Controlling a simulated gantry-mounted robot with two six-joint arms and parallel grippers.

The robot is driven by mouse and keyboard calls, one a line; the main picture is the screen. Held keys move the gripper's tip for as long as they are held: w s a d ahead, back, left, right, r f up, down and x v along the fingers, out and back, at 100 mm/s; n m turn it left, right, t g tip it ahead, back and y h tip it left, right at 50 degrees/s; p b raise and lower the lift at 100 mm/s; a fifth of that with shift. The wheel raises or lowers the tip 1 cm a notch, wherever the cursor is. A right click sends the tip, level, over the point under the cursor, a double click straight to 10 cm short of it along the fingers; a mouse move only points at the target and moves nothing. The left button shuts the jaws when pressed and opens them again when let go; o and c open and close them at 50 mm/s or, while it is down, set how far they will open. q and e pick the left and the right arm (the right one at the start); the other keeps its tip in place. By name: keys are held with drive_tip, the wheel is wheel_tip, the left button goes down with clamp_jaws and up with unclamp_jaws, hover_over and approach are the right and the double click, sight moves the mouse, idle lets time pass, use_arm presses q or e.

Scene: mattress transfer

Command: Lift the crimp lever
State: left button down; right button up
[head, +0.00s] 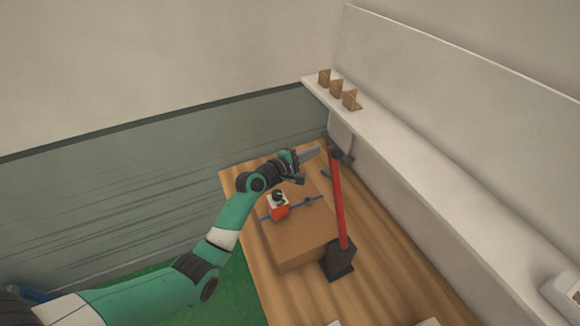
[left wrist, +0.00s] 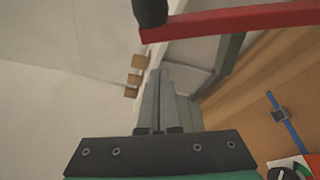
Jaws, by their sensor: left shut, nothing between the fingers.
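The long red lever (head: 339,205) stands on a black base (head: 339,262) on the wooden table, to the right of the cardboard box, and has a black grip at its far end. In the left wrist view the red lever (left wrist: 235,20) crosses the top right, with its black grip (left wrist: 150,12) at the top. My left gripper (head: 312,153) is close to the lever's far end, to its left, shut and empty. My right gripper is not in view.
The cardboard box (head: 300,242) carries a blue strap (head: 290,209), a small dark buckle (head: 308,200) and an orange-and-white device (head: 279,210). A white shelf (head: 400,145) with small brown blocks (head: 337,88) runs along the right wall. Bare wooden table (head: 385,250) lies right of the lever.

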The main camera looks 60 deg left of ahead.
use_arm(q)
drive_tip(key=v, duration=1)
drive_tip(key=shift+p, duration=0.45)
drive_tip(key=w+d+r+m+t+h+p, duration=0.1)
drive_tip(key=w+d+r+m+h, duration=0.15)
drive_tip(key=d+r, duration=0.55)
drive_tip(key=w+d+r+m+t+h+p, duration=0.1)
drive_tip(key=w+d+r+m+t+h, duration=0.3)
drive_tip(key=r, duration=0.6)
drive_tip(key=w+d+r+m+g+p, duration=0.1)
drive_tip(key=d+r+m+p, duration=0.1)
drive_tip(key=d+r, duration=0.65)
drive_tip(key=s+d+r+m+t+h, duration=0.1)
drive_tip(key=s+d+r+m, duration=0.2)
drive_tip(key=r, duration=0.3)
drive_tip(key=s+d+r+m+t+h+p, duration=0.1)
drive_tip(key=s+d+r+m+t, duration=0.15)
drive_tip(key=r, duration=0.45)
drive_tip(key=s+d+r+m+t+h, duration=0.1)
drive_tip(key=s+d+r+m, duration=0.25)
drive_tip(key=r, duration=0.25)
drive_tip(key=s+a+r+m+t+y, duration=0.2)
drive_tip(key=s+a+r+m+y, duration=0.2)
drive_tip(key=m, duration=0.4)
drive_tip(key=shift+s+r+t+y, duration=0.35)
drive_tip(key=shift+s+r+y, duration=0.3)
drive_tip(key=shift+s, duration=0.1)
